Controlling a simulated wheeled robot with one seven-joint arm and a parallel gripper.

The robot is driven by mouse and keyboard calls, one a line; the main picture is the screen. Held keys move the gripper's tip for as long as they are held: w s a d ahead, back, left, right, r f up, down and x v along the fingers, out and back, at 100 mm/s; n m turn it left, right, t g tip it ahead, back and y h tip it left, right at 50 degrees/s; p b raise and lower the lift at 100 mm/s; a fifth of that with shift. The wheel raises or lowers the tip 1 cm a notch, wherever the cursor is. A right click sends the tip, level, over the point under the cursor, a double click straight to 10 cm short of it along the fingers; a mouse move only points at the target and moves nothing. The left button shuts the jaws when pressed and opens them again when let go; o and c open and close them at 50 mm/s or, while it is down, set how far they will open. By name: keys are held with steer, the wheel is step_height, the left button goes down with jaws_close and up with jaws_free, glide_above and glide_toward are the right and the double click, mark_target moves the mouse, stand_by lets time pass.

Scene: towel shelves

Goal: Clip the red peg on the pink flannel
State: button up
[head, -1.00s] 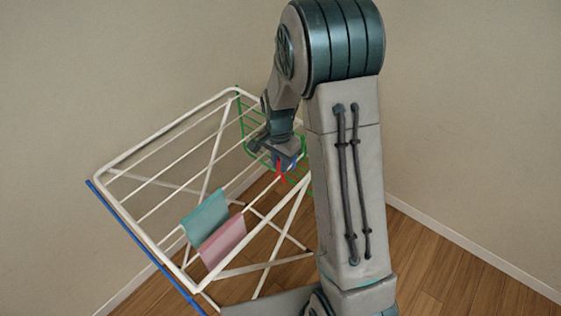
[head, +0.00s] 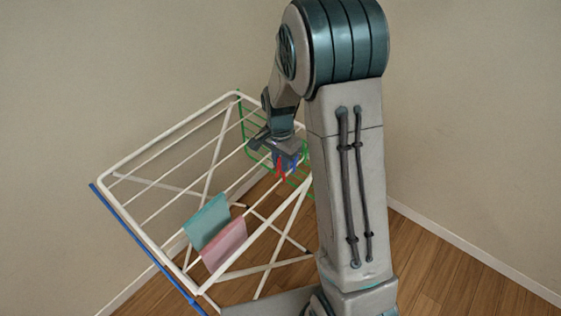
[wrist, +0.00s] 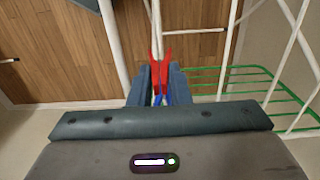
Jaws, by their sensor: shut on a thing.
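My gripper (head: 285,158) is shut on the red peg (head: 281,171), above the far right part of the drying rack. In the wrist view the red peg (wrist: 160,72) sticks out between the two fingers, its prongs spread in a V. Something blue (wrist: 159,99), seemingly another peg, shows close to it between the fingers; I cannot tell if it is gripped too. The pink flannel (head: 225,246) hangs over a rack bar near the front, well below and left of my gripper in the head view. It is not in the wrist view.
A teal flannel (head: 208,221) hangs right beside the pink one. The white rack (head: 150,143) has several thin bars, a blue bar (head: 134,237) at its left and a green wire basket (head: 246,125) at the far end. Walls stand behind; wooden floor lies around.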

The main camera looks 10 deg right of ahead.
steer(key=shift+r+p, duration=1.3)
steer(key=shift+r, duration=0.9)
